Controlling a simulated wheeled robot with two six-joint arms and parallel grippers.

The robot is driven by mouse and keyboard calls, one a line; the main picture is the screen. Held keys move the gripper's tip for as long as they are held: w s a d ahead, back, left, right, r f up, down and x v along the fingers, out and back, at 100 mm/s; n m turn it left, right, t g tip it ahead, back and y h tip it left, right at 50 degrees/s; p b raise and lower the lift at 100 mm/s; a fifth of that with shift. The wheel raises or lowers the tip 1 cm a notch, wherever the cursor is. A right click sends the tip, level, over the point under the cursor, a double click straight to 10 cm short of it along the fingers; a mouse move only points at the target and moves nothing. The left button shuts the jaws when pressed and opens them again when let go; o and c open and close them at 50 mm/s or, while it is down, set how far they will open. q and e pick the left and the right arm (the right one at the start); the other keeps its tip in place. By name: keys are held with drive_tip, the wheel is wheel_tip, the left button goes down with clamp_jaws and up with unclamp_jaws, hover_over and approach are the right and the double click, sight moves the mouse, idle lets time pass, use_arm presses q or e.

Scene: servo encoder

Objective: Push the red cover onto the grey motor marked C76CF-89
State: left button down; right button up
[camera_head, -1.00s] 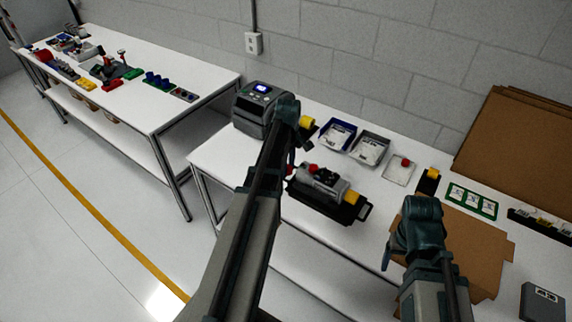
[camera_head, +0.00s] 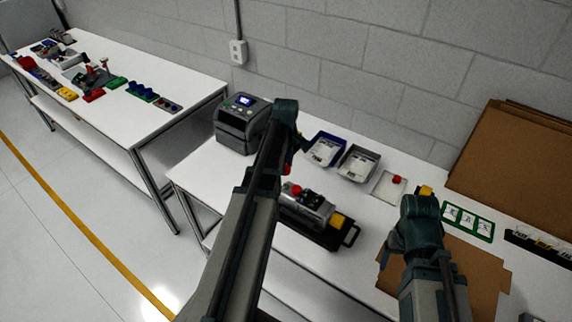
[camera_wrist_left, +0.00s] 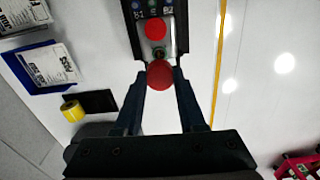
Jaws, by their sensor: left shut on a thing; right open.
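My left gripper (camera_wrist_left: 160,70) is shut on a round red cover (camera_wrist_left: 160,76), held between its fingertips. Just beyond it in the left wrist view is a grey motor (camera_head: 312,206) in a black holder, with another red round part (camera_wrist_left: 155,28) on it. The held cover overlaps the motor's near end in that view; I cannot tell whether they touch. In the head view my left arm hides most of the gripper and the motor's left end. No motor marking is legible. My right gripper (camera_head: 388,252) is open at the right, its fingers mostly hidden by its arm.
A label printer (camera_head: 242,124) stands left of my left arm. A blue bin (camera_head: 325,148), a grey bin (camera_head: 357,163) and a white plate with a red part (camera_head: 397,179) are behind the motor. A cardboard sheet (camera_head: 470,268) lies under my right arm.

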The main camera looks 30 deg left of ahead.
sight(286, 186)
use_arm(q)
drive_tip(key=shift+f, duration=0.1)
drive_tip(key=shift+f+b, duration=3.35)
drive_tip(key=shift+f+b, duration=0.55)
drive_tip(key=shift+b, duration=0.05)
drive_tip(key=shift+c, duration=2.1)
unclamp_jaws()
wheel_tip(286, 186, up, 14)
drive_tip(key=p, duration=1.4)
drive_tip(key=shift+f, duration=0.1)
